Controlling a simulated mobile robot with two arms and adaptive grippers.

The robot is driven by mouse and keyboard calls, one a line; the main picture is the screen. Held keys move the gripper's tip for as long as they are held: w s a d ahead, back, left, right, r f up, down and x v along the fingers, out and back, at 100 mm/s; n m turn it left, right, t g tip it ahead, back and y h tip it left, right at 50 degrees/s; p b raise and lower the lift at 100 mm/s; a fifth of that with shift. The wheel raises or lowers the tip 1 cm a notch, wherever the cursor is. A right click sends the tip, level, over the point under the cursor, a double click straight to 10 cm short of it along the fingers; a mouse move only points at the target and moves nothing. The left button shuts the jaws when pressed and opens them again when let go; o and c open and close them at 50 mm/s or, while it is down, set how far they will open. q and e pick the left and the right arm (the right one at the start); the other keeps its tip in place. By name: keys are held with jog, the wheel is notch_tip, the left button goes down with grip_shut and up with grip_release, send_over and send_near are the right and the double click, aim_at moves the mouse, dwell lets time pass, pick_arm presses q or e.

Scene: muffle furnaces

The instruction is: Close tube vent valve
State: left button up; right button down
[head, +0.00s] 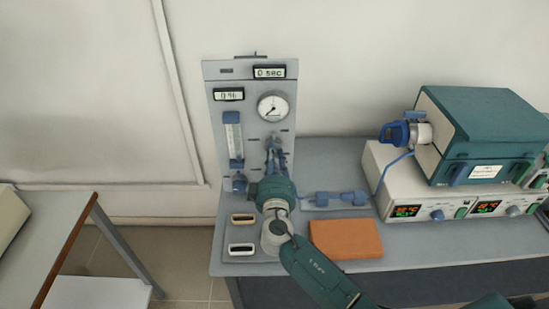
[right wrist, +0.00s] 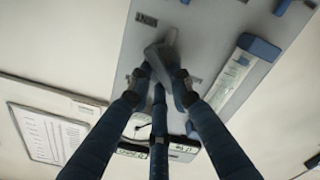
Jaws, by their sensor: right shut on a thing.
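My right gripper (head: 274,148) is up against the grey control panel (head: 222,72), below the round gauge (head: 273,107). In the right wrist view its fingers (right wrist: 160,75) are shut on a small grey handle (right wrist: 169,42) on the panel face, which I take to be the vent valve. The fingers cover most of the handle, so its exact turn angle cannot be told. In the head view the gripper hides the valve. My left gripper is in neither view.
A flow meter (head: 234,138) stands close left of the gripper, with a blue knob (head: 239,183) below it. An orange block (head: 345,239) and a blue fitting (head: 335,199) lie on the bench (head: 420,240). A teal furnace (head: 490,125) stands at right.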

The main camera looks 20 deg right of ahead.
jog(key=shift+a+f+n+b, duration=0.1)
jog(key=shift+a+n+b, duration=0.05)
jog(key=shift+n, duration=1.95)
jog(key=shift+a+n+b, duration=0.1)
jog(key=shift+n+b, duration=0.05)
jog(key=shift+n, duration=1.95)
jog(key=c, duration=1.6)
grip_release()
jog(key=shift+o, duration=0.2)
jog(key=v, duration=1.2)
